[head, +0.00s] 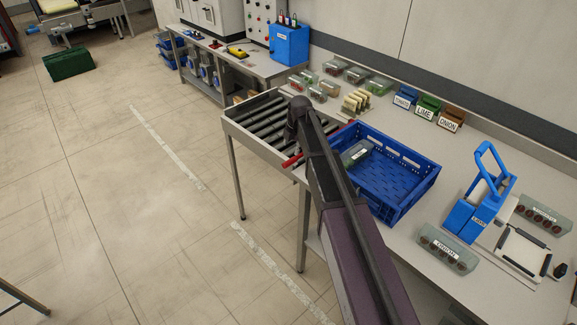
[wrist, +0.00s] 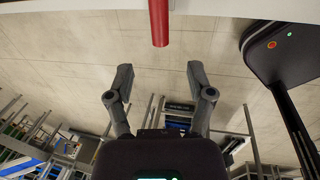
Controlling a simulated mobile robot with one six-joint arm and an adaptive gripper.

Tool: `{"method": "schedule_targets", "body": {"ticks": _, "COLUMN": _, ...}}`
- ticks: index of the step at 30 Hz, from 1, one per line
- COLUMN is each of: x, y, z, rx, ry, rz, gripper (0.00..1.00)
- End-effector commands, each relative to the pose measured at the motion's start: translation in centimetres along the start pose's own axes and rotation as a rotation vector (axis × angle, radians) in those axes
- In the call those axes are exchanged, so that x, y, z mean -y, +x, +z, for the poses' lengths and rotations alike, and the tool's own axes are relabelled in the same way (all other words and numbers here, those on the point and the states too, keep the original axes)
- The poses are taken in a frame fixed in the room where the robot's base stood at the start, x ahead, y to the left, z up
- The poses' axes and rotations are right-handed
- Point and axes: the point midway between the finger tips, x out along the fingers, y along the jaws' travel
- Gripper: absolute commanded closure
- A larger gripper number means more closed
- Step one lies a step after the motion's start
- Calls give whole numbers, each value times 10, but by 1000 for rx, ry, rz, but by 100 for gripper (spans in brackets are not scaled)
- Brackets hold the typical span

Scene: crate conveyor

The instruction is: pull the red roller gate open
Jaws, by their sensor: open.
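The red roller gate (head: 291,160) shows at the front end of the roller conveyor, beside the blue crate. My arm covers much of it in the head view, and a red piece shows on each side of the arm. In the wrist view a red bar, its handle (wrist: 158,22), enters from the top edge. My gripper (wrist: 159,78) is open and empty. The handle's end is between the lines of the two fingers but beyond their tips, apart from them. The gripper is hidden behind my arm in the head view.
The roller conveyor (head: 266,118) stands behind the gate. A blue crate (head: 402,205) with a packet in it sits on the table just right of my arm. A blue-handled device (head: 477,205) and packs stand further right.

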Motion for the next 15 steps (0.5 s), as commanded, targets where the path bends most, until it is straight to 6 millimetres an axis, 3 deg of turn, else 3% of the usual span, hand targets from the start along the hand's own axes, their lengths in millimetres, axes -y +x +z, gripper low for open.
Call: {"method": "schedule_targets", "body": {"ticks": 15, "x": 0, "y": 44, "z": 0, "rx": 0, "ry": 0, "rz": 0, "gripper": 31}}
